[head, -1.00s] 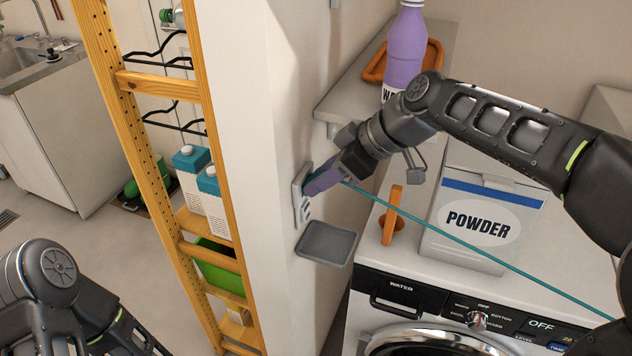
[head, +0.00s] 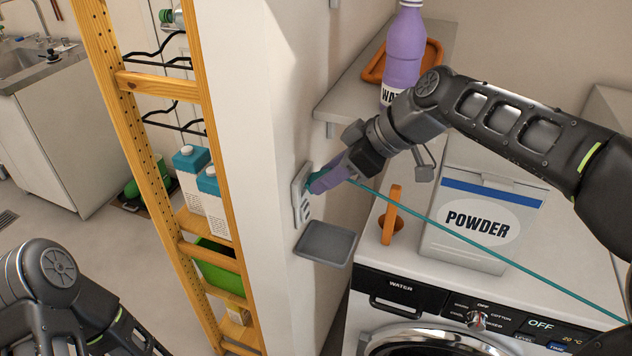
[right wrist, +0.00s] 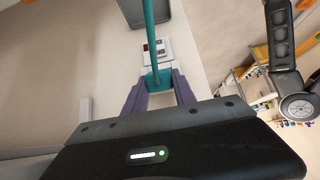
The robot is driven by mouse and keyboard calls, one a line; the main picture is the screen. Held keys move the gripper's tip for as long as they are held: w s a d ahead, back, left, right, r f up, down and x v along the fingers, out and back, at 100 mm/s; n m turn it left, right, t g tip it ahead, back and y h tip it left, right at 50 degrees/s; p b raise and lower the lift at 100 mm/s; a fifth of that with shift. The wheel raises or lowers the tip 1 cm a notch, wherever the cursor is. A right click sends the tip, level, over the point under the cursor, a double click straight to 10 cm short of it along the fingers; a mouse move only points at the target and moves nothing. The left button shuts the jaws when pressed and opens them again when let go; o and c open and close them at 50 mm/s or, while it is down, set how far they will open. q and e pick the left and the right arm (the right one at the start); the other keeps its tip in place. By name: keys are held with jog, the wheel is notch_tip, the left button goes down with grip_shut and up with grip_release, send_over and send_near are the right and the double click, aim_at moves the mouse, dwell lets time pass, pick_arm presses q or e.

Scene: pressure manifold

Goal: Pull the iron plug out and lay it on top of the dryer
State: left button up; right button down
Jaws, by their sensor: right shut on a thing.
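The teal iron plug (head: 318,184) is at the white wall socket (head: 300,196), its teal cord running down to the right. My right gripper (head: 322,182) is shut on the plug, with its purple fingers on either side of it. The right wrist view shows the plug (right wrist: 158,80) between the fingers, in front of the socket plate (right wrist: 156,50). I cannot tell whether its pins are still in the socket. The dryer (head: 400,286), a white front-loader with a black panel, stands at the lower right. My left arm is at the lower left; its gripper is out of view.
A powder box (head: 482,220) and an orange-handled object (head: 391,222) stand on the dryer top. A small grey wall tray (head: 325,243) sits below the socket. A shelf (head: 345,95) holds a purple bottle (head: 404,50). A wooden ladder rack (head: 165,87) stands left of the wall.

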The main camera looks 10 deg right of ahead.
jog(key=shift+s+d+r, duration=0.5)
jog(key=shift+d+r, duration=0.15)
jog(key=shift+d, duration=0.15)
jog(key=shift+s+d+r, duration=0.5)
jog(key=shift+d+r, duration=0.1)
jog(key=shift+d, duration=0.2)
jog(key=shift+w+a+f, duration=0.45)
jog(key=shift+a+f, duration=0.1)
jog(key=shift+a, duration=0.2)
jog(key=shift+w+a+f, duration=0.45)
jog(key=shift+a+f, duration=0.1)
jog(key=shift+a, duration=0.15)
